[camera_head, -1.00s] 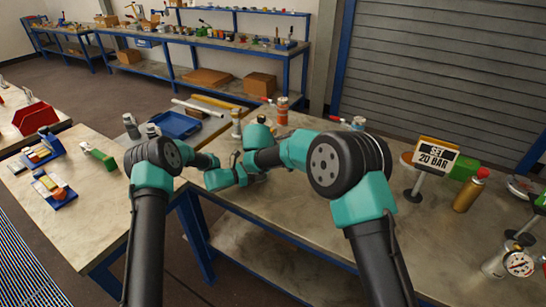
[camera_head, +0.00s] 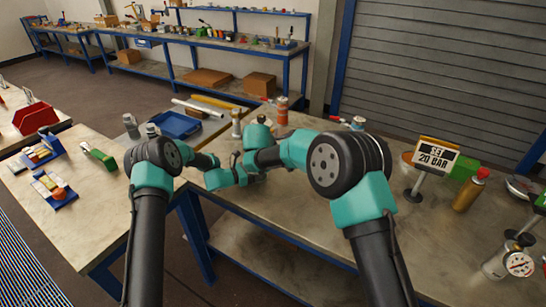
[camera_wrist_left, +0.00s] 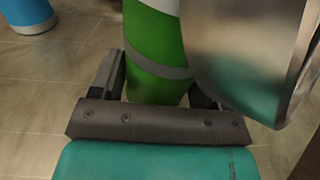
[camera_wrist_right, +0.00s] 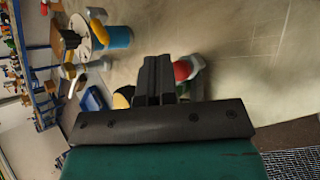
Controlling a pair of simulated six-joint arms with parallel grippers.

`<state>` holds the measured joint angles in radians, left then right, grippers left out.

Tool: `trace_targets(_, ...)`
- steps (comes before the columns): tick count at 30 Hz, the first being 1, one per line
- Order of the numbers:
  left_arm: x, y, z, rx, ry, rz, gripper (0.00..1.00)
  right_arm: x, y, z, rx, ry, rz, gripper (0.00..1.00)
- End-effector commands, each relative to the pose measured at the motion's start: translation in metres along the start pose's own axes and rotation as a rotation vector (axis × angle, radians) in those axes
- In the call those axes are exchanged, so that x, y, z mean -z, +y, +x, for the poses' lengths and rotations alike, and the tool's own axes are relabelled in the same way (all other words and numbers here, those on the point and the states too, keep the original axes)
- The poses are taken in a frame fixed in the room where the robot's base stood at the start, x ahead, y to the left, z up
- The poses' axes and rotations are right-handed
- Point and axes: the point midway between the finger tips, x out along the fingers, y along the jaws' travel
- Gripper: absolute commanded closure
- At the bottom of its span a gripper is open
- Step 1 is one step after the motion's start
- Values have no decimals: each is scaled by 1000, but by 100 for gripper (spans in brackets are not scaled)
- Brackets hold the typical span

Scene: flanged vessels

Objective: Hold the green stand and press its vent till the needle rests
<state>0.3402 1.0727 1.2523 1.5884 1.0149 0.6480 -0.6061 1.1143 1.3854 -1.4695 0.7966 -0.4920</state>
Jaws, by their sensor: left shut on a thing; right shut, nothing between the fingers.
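The green stand (camera_wrist_left: 155,72), a rounded green body with a grey band and a pale upper part, is between the fingers of my left gripper (camera_wrist_left: 155,88), which is shut on it. A large shiny metal body (camera_wrist_left: 240,50) is close to its right in the left wrist view. My right gripper (camera_wrist_right: 155,68) is shut and empty. A red rounded knob (camera_wrist_right: 182,70) shows just beyond its fingertips; I cannot tell whether they touch. A white dial (camera_wrist_right: 80,35) shows in the right wrist view, its needle too small to read.
The workbench (camera_head: 300,220) carries a "SET 20 BAR" sign (camera_head: 437,153), a gold bottle (camera_head: 470,190) and a gauge vessel (camera_head: 508,262) at right. A blue tray (camera_head: 175,124) lies behind my arms. A side table (camera_head: 90,220) with small parts stands at left.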

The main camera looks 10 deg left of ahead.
Motion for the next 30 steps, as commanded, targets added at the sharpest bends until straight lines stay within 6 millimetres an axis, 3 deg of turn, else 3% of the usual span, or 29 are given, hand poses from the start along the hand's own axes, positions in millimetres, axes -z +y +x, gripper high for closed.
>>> trace_targets(30,0,0,0,-1,0,1,50,4,-4,6,0,0,0,100)
